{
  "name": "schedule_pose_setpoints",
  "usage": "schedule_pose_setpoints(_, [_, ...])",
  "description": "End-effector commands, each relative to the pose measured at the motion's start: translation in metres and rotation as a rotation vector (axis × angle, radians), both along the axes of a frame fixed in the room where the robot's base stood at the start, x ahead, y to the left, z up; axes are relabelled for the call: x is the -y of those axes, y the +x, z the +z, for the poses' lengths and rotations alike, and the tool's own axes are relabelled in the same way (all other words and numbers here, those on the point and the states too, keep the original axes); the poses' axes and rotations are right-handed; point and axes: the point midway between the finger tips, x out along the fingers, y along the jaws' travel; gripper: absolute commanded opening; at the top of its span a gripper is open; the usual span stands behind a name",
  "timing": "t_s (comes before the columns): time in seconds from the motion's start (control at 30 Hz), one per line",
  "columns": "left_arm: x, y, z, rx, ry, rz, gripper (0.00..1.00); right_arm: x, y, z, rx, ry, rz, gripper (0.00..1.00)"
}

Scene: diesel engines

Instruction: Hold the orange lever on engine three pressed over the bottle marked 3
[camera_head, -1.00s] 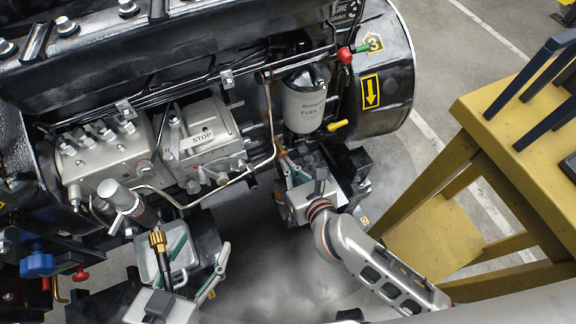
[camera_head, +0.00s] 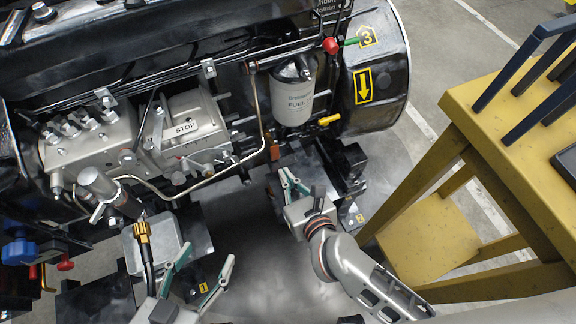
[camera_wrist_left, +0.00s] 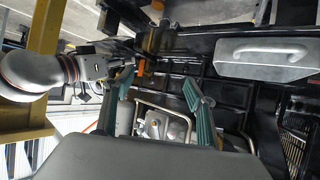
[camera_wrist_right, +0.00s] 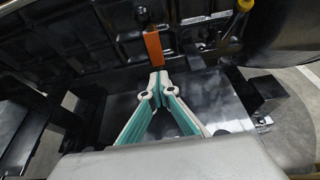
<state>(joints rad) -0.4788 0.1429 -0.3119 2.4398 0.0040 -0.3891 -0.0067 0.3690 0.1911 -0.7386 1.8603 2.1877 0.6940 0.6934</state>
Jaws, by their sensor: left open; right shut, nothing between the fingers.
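The orange lever (camera_head: 274,149) hangs below the engine, left of the white fuel filter. It also shows in the right wrist view (camera_wrist_right: 153,48) and, small, in the left wrist view (camera_wrist_left: 140,67). My right gripper (camera_head: 287,178) is shut and empty, just below the lever in the picture. In the right wrist view its joined fingertips (camera_wrist_right: 158,80) appear close under the lever's lower end; I cannot tell whether they touch it. My left gripper (camera_head: 204,268) is open and empty, lower left, with its teal fingers spread. I cannot make out a bottle marked 3.
A brass fitting (camera_head: 142,232) on a black hose stands near my left gripper. A yellow table (camera_head: 462,100) stands at right.

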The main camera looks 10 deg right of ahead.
Motion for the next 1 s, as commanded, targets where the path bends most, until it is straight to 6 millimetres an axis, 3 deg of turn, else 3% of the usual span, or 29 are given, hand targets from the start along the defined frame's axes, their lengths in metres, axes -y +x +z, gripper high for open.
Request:
schedule_pose_setpoints(0.03, [0.000, 0.007, 0.012, 0.024, -0.001, 0.005, 0.56, 0.005, -0.012, 0.008, 0.004, -0.002, 0.001, 0.00])
schedule_pose_setpoints(0.13, [-0.004, 0.011, 0.016, 0.036, 0.008, 0.008, 0.56, 0.012, -0.032, 0.014, 0.004, -0.003, 0.002, 0.00])
schedule_pose_setpoints(0.4, [-0.014, 0.005, -0.004, 0.004, 0.055, 0.002, 0.56, 0.025, -0.072, 0.022, 0.002, -0.003, 0.000, 0.00])
schedule_pose_setpoints(0.6, [-0.015, -0.001, -0.009, -0.012, 0.061, -0.004, 0.56, 0.028, -0.082, 0.025, 0.002, -0.001, 0.001, 0.00])
schedule_pose_setpoints(1.0, [-0.014, 0.000, -0.006, -0.005, 0.057, -0.007, 0.56, 0.028, -0.083, 0.024, 0.001, -0.002, 0.001, 0.00])
